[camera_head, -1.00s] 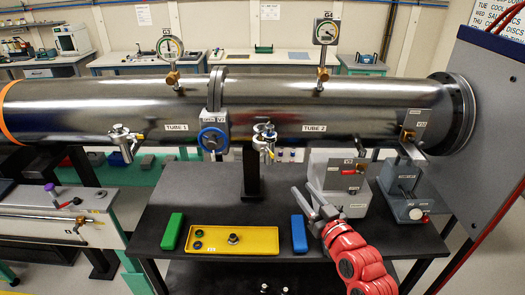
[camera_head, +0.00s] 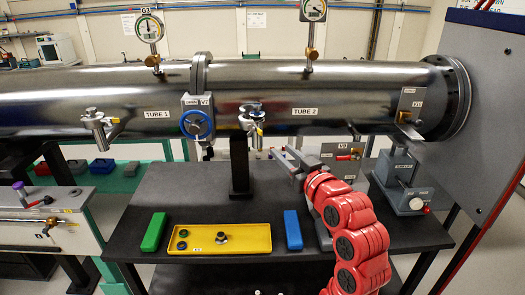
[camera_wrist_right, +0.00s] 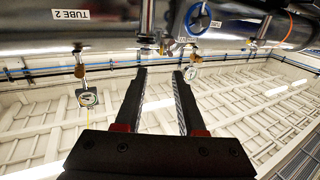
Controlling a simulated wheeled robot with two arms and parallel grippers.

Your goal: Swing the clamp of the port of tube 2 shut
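Tube 2 (camera_head: 350,100) is the right part of the long dark metal tube. Its port (camera_head: 250,116) is a short metallic stub on the tube's front, left of the TUBE 2 label. A small clamp with a yellowish tip (camera_head: 259,129) hangs at the port; its exact angle is too small to tell. My right gripper (camera_head: 287,160) is below and to the right of the port, apart from it, above the dark bench. In the wrist view its two fingers (camera_wrist_right: 160,72) are spread and empty, pointing towards the port (camera_wrist_right: 147,32). My left gripper is not in view.
The valve V7 with a blue handwheel (camera_head: 197,124) is left of the port. Tube 1's port (camera_head: 97,128) is farther left. A yellow tray (camera_head: 205,246), green block (camera_head: 154,232) and blue block (camera_head: 293,230) lie on the bench (camera_head: 200,200). A grey box (camera_head: 342,160) stands behind my right arm.

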